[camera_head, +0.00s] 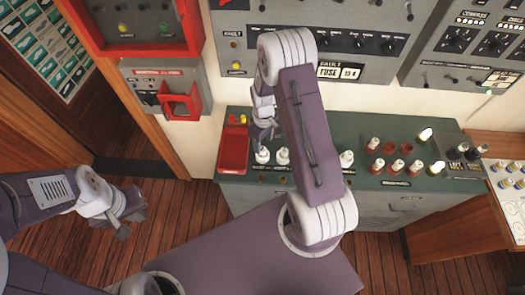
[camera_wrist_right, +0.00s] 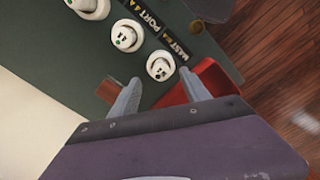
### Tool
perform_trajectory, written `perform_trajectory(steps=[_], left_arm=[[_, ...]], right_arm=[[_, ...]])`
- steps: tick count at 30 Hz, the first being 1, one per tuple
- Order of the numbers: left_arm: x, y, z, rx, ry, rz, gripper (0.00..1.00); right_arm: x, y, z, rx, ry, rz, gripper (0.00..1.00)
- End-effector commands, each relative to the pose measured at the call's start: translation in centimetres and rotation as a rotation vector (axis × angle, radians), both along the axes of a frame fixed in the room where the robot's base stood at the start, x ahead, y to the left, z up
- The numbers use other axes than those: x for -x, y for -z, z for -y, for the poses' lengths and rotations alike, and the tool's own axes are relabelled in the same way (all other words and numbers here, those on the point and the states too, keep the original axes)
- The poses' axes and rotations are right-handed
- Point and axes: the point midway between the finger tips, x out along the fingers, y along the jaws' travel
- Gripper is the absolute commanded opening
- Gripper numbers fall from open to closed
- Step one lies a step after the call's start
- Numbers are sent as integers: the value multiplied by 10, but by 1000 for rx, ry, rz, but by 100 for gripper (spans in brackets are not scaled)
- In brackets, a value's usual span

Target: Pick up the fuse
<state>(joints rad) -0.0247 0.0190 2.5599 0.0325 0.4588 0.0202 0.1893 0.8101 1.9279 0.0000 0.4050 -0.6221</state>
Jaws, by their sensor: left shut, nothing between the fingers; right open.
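Several fuses stand on the green cabinet top (camera_head: 315,125). White round ones sit in the row by the front edge, such as one fuse (camera_head: 262,156) beside the red tray and another fuse (camera_head: 346,158) right of my arm. My right gripper (camera_head: 263,128) is open and empty above the left end of the cabinet. In the right wrist view, a white fuse (camera_wrist_right: 160,68) shows just beyond its open fingertips (camera_wrist_right: 160,77). My left gripper (camera_head: 125,215) is shut and empty over the floor. My right arm hides the middle of the row.
A red tray (camera_head: 233,160) lies at the cabinet's left end. A wall panel (camera_head: 355,45) above carries a sign (camera_head: 342,72) reading "FAULT FUSE" and a rating, apparently 13 A. A grey box with a red frame (camera_head: 181,101) hangs left. The floor (camera_head: 180,240) at left is clear.

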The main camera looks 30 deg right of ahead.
Motion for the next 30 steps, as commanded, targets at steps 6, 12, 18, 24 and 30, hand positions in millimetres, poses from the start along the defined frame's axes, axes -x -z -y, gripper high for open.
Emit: perform_trajectory(steps=[6, 12, 18, 24, 30], left_arm=[[0, -7, 0, 0, 0, 0, 0], [0, -26, 0, 0, 0, 0, 0], [0, -27, 0, 0, 0, 0, 0], [0, -27, 0, 0, 0, 0, 0], [0, -27, 0, 0, 0, 0, 0]], right_arm=[[1, 8, 0, 0, 0, -1, 55], [3, 40, -1, -1, 0, -4, 55], [2, 56, -1, 0, 0, 1, 55], [1, 56, -1, 0, 0, 1, 44], [1, 56, -1, 0, 0, 1, 0]])
